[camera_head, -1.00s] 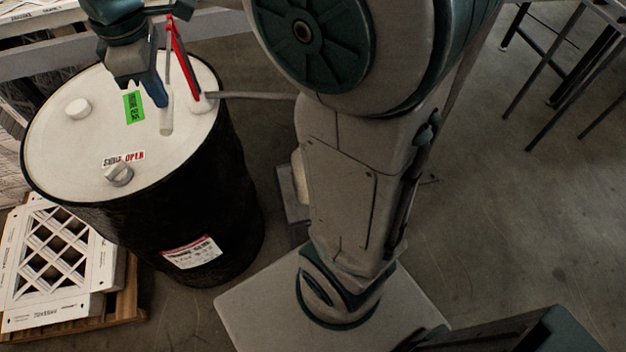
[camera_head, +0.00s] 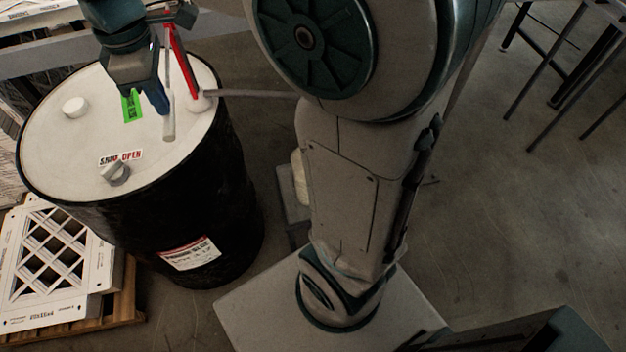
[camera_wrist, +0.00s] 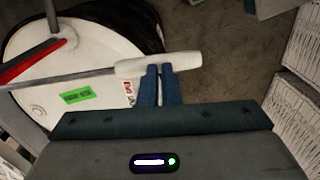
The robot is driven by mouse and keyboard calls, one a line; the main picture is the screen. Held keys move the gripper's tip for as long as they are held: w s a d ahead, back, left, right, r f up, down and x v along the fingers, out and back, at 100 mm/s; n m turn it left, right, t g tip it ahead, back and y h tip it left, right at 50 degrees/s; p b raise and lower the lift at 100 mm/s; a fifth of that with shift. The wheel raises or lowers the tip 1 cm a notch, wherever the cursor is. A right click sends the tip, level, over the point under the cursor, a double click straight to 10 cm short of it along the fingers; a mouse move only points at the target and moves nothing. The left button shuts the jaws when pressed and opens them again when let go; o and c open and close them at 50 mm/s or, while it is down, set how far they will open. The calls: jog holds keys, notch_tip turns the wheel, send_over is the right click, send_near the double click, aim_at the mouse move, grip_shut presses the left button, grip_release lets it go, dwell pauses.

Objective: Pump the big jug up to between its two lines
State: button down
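A hand pump with a red part (camera_head: 180,65) stands on the white top of a black drum (camera_head: 215,190). Its grey lever ends in a white grip (camera_head: 168,124). My gripper (camera_head: 162,108) is at this grip, with its blue fingers close together. In the wrist view the fingertips (camera_wrist: 159,68) overlap the near side of the white grip (camera_wrist: 185,61), which runs crosswise beyond them; nothing shows clamped between them. A pale container (camera_head: 299,180), perhaps the big jug, is mostly hidden behind my arm. Its lines and level cannot be seen.
A grey spout or hose (camera_head: 255,94) runs from the pump rightward behind my arm. The drum top has a white cap (camera_head: 75,107) and a grey knob (camera_head: 115,173). Boxed filters (camera_head: 50,265) lie on a pallet at left. The floor at right is mostly free.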

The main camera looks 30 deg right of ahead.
jog(key=shift+s+f, duration=0.1)
jog(key=shift+f, duration=0.15)
jog(key=shift+f+b, duration=0.7)
jog(key=shift+f, duration=0.3)
jog(key=shift+f+b, duration=0.45)
jog(key=shift+f, duration=0.15)
notch_tip(320, 180, up, 16)
jog(key=p, duration=1.3)
jog(key=shift+w+f, duration=0.2)
jog(key=shift+f, duration=0.05)
